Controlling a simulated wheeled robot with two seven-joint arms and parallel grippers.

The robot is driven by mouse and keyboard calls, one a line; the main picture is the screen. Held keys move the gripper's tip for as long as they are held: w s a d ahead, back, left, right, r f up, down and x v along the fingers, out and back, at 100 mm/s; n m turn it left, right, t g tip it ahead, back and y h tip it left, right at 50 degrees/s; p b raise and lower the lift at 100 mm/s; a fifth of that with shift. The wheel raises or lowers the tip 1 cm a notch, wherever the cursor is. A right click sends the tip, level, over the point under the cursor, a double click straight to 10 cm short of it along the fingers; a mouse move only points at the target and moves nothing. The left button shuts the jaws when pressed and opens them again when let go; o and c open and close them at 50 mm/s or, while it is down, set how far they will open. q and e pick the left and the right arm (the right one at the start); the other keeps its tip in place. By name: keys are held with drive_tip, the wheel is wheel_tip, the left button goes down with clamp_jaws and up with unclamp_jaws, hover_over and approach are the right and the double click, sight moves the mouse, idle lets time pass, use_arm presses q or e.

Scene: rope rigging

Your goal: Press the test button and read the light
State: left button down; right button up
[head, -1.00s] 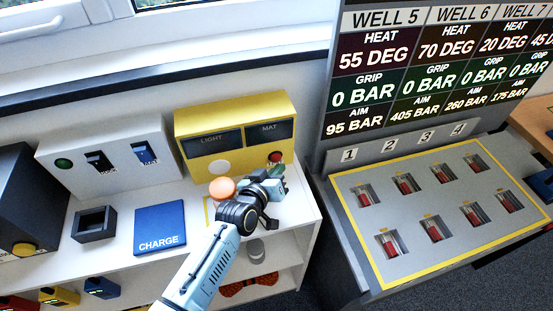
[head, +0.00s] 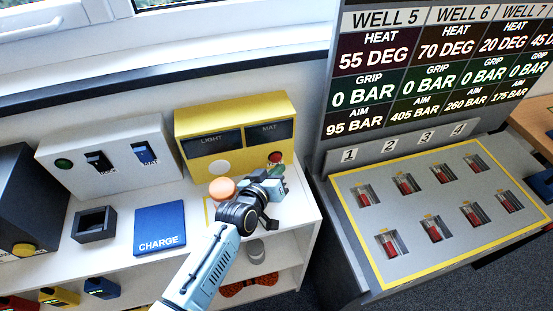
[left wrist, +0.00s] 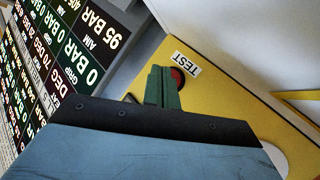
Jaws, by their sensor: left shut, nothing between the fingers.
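The yellow test box (head: 192,122) stands at the back of the white shelf top. Its front has dark LIGHT and MAT panels, a round pale lamp (head: 218,168) that looks white and unlit, and a red button (head: 275,157). In the left wrist view the red button (left wrist: 178,77) sits beside the TEST label (left wrist: 185,63). My left gripper (head: 277,170) is shut and empty, its green fingertips (left wrist: 165,84) right at the button and partly covering it. I cannot tell whether they touch or press it. My right gripper is not in view.
A white box (head: 75,157) with switches and a green lamp stands left of the yellow box. A blue CHARGE pad (head: 160,225) and a dark open holder (head: 94,224) lie in front. The grey bench (head: 390,205) with several vials and a readings board (head: 440,70) stands right.

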use_arm(q)
drive_tip(key=shift+w, duration=0.1)
idle(0.6)
drive_tip(key=shift+w+a, duration=0.15)
drive_tip(key=shift+w, duration=0.2)
drive_tip(key=shift+w+a+b, duration=0.2)
drive_tip(key=shift+w+b, duration=0.1)
drive_tip(key=shift+w, duration=0.2)
idle(0.9)
drive_tip(key=shift+s+d+r+p, duration=0.1)
drive_tip(key=shift+s+d+p, duration=0.15)
drive_tip(key=shift+s+p, duration=0.4)
drive_tip(key=shift+s+d, duration=0.1)
drive_tip(key=shift+s, duration=0.15)
drive_tip(key=shift+s+d+p, duration=0.25)
drive_tip(key=shift+s+p, duration=0.25)
drive_tip(key=shift+s, duration=0.25)
drive_tip(key=shift+s+d+p, duration=0.25)
drive_tip(key=shift+s+p, duration=0.2)
drive_tip(key=shift+s, duration=0.35)
drive_tip(key=shift+s+d+p, duration=0.25)
drive_tip(key=shift+s+p, duration=0.25)
drive_tip(key=shift+s, duration=0.35)
